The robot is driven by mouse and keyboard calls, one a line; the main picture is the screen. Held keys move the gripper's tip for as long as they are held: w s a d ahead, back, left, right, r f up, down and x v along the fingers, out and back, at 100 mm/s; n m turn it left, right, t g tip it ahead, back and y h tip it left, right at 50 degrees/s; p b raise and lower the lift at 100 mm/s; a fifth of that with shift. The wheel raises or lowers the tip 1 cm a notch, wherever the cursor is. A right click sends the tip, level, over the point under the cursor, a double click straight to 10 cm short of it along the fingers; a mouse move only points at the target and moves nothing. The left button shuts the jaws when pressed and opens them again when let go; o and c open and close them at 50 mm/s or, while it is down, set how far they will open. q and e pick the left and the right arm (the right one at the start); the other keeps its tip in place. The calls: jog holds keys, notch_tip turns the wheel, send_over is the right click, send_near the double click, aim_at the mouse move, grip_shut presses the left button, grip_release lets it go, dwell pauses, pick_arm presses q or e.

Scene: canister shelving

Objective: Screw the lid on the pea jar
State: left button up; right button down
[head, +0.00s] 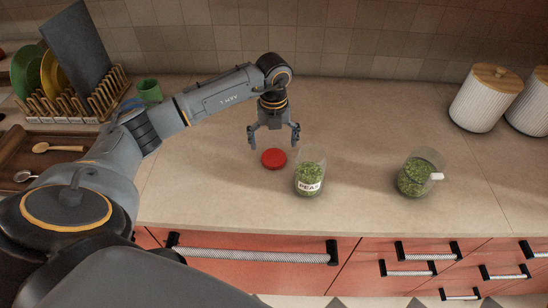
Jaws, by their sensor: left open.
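The pea jar (309,178) is clear glass, filled with green peas and labelled "PEAS". It stands upright on the counter with no lid on its mouth. A red lid (273,158) lies flat on the counter, left of the jar and a little behind it. My left gripper (274,140) points down, open and empty, above the lid and slightly behind it in the picture. The fingers look apart from the lid. My right gripper does not show.
A second clear container of peas (416,178) with a white scoop handle stands to the right. White ribbed canisters (486,98) with wooden tops stand at the back right. A dish rack (85,108), a green cup (149,90) and a wooden tray (40,145) are at left. Counter between is clear.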

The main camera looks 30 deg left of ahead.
aim_at(274, 157)
pick_arm(q)
jog(key=shift+f, duration=0.1)
notch_tip(274, 157, down, 4)
jog(key=p, duration=0.2)
jog(key=shift+w+f+p, duration=0.15)
jog(key=shift+f+p, duration=0.1)
jog(key=shift+p, duration=0.15)
jog(key=shift+a+f, duration=0.1)
jog(key=shift+f, duration=0.15)
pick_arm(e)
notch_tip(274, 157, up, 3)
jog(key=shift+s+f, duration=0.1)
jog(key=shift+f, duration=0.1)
pick_arm(q)
jog(key=shift+c, duration=0.3)
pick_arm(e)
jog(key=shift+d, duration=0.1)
pick_arm(q)
jog(key=c, duration=0.8)
